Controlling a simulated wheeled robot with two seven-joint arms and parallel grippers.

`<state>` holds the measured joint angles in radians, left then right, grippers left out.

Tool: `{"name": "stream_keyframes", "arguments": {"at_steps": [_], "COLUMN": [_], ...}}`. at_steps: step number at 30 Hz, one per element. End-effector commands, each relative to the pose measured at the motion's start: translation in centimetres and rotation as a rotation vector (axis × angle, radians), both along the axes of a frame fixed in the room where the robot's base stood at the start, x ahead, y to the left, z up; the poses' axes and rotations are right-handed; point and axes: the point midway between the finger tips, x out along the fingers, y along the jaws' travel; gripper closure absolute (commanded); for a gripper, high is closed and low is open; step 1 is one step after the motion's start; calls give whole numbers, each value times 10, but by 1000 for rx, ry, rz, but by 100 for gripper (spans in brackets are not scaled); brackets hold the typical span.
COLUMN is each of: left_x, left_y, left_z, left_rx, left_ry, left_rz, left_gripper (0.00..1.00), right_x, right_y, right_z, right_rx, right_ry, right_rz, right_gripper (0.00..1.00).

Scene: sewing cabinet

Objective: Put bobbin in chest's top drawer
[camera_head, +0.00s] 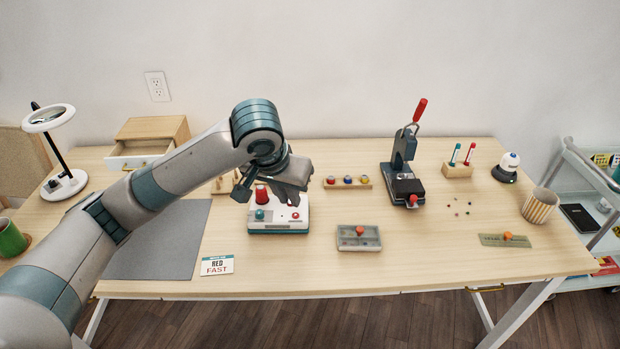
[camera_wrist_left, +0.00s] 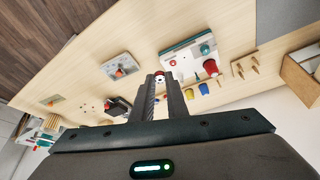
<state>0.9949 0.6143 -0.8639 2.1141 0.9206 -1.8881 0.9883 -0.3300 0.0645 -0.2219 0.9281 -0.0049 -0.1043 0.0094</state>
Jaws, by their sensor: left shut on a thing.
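The wooden chest (camera_head: 158,127) stands at the back left of the table. Its white-fronted top drawer (camera_head: 134,162) is pulled out, and its inside partly shows. My left gripper (camera_head: 291,188) is above the white and teal winding machine (camera_head: 279,228), right of the chest. In the left wrist view its fingers (camera_wrist_left: 166,84) are shut on a small bobbin (camera_wrist_left: 159,77), white with some red, at their tips. In the head view the bobbin is hidden by the gripper. Part of the chest also shows at the right of the wrist view (camera_wrist_left: 299,76). My right gripper is not in view.
A peg rack (camera_head: 223,184) stands between the chest and my gripper. A grey mat (camera_head: 160,250) lies at left, with a magnifier lamp (camera_head: 65,183) behind it. A bobbin tray (camera_head: 348,183), a press (camera_head: 404,185) and a grey dish (camera_head: 358,244) are to the right.

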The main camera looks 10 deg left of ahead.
Motion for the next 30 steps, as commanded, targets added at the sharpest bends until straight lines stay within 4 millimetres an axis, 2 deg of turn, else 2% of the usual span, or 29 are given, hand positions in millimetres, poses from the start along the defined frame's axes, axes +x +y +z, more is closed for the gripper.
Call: {"name": "stream_keyframes", "arguments": {"at_steps": [3,9,23,30], "left_x": [-27,-47,-46,-28], "left_y": [13,21,21,19], "left_z": [-3,-6,-6,-5], "left_rx": [3,-1,-1,-3], "left_ry": [6,14,14,12], "left_rz": [61,111,115,115], "left_gripper": [100,100,100,100], "right_x": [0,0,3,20], "right_y": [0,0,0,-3], "right_z": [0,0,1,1], "right_rx": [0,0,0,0], "right_ry": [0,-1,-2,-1], "right_rz": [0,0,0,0], "right_gripper": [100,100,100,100]}}
